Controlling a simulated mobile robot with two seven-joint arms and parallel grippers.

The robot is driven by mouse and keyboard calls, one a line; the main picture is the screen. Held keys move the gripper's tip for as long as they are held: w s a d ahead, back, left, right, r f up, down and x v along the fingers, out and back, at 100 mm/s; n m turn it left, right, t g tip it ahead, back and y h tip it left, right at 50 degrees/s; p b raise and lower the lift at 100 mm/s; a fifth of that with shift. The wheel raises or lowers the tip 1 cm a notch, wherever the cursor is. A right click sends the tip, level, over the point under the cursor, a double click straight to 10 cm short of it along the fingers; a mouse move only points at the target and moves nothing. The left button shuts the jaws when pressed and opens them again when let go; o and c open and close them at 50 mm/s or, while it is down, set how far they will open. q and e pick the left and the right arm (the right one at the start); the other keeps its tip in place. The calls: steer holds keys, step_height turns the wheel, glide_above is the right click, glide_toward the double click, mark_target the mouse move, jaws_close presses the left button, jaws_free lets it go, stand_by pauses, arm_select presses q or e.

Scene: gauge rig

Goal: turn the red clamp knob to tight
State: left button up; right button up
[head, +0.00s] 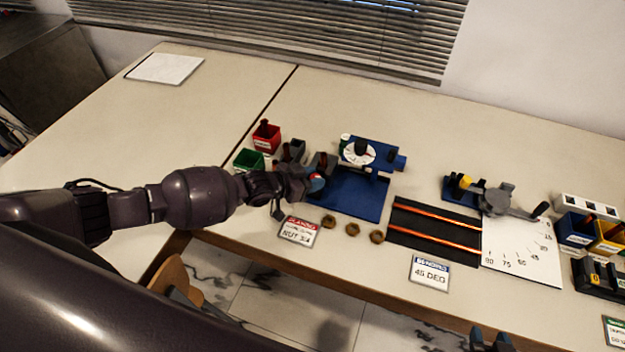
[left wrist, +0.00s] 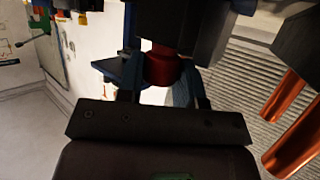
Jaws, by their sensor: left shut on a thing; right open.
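The red clamp knob (left wrist: 162,68) shows in the left wrist view, between the fingers of my left gripper (left wrist: 158,85). The left gripper is shut on it, and the fingers hide part of its sides. In the head view my left gripper (head: 314,183) is at the left edge of a blue fixture (head: 350,200) with a white dial, and it mostly hides the knob there. I cannot read the knob's angle. My right gripper (head: 490,342) is open and empty at the bottom edge of the head view, away from the fixture.
Brass nuts (head: 352,229) and a label card (head: 299,231) lie in front of the fixture. A black mat (head: 432,250) with copper rods and a white angle board (head: 520,255) are to the right. Red (head: 266,137) and green (head: 248,160) bins stand behind my left arm.

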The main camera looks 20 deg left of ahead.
arm_select(q)
steer(key=shift+m+g+h+b, duration=0.5)
steer(key=shift+m+h+b, duration=0.2)
steer(key=shift+b, duration=0.45)
arm_select(e)
steer(key=f, duration=0.3)
steer(key=shift+w, duration=0.2)
arm_select(q)
steer(key=o, duration=0.6)
steer(key=shift+p+v, duration=0.35)
steer(key=shift+v, duration=5.1)
arm_select(e)
steer(key=shift+s+r, duration=0.15)
steer(key=shift+r, duration=0.15)
